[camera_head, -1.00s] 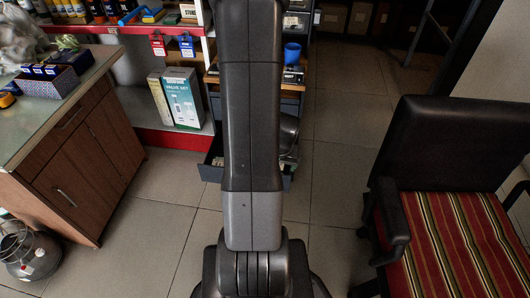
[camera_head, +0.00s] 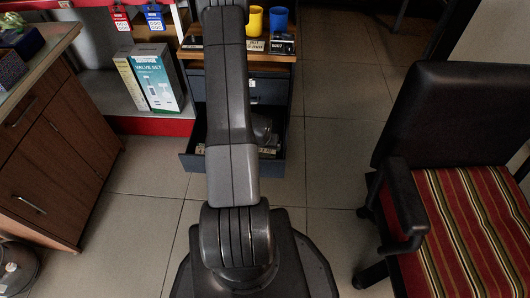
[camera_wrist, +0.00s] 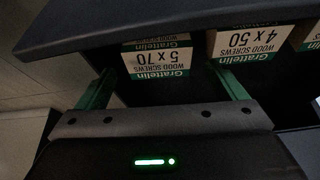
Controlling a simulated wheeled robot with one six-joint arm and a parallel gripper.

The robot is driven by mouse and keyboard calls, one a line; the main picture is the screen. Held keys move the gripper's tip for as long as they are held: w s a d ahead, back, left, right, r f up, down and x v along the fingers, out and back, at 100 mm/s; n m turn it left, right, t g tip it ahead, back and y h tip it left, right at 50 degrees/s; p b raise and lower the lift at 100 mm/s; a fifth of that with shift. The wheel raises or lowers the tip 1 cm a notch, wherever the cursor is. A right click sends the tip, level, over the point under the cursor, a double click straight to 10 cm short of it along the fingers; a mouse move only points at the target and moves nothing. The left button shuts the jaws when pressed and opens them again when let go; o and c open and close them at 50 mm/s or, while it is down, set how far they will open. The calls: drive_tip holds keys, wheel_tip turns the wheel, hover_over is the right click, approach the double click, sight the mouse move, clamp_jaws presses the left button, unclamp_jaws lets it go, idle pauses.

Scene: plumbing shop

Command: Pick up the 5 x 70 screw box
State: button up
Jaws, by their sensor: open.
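In the wrist view the 5 x 70 screw box (camera_wrist: 158,62), white and green with upside-down lettering, sits inside an open dark drawer. My gripper (camera_wrist: 165,72) is open, with one green finger to each side of this box in the picture. The right finger is also close to the 4 x 50 screw box (camera_wrist: 243,42). I cannot tell how far the fingertips are from the box in depth. In the head view the open drawer (camera_head: 192,161) sticks out of the cabinet, and my arm hides my gripper and most of the drawer's inside.
The drawer's rim (camera_wrist: 140,28) crosses the top of the wrist view. A striped chair (camera_head: 450,235) stands at right, a wooden counter (camera_head: 50,150) at left. Valve set boxes (camera_head: 158,80) stand on the red shelf left of the cabinet. Blue (camera_head: 278,20) and yellow (camera_head: 255,20) cups are on top.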

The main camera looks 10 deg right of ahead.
sight(265, 150)
drive_tip(key=x, duration=0.2)
drive_tip(key=b+x, duration=0.1)
drive_tip(key=x, duration=0.3)
drive_tip(key=shift+w+d+f+b, duration=0.15)
drive_tip(key=shift+w+d+b, duration=0.15)
drive_tip(key=shift+w+d, duration=0.15)
drive_tip(key=shift+a, duration=0.1)
drive_tip(key=c, duration=1)
drive_tip(key=shift+c, duration=0.3)
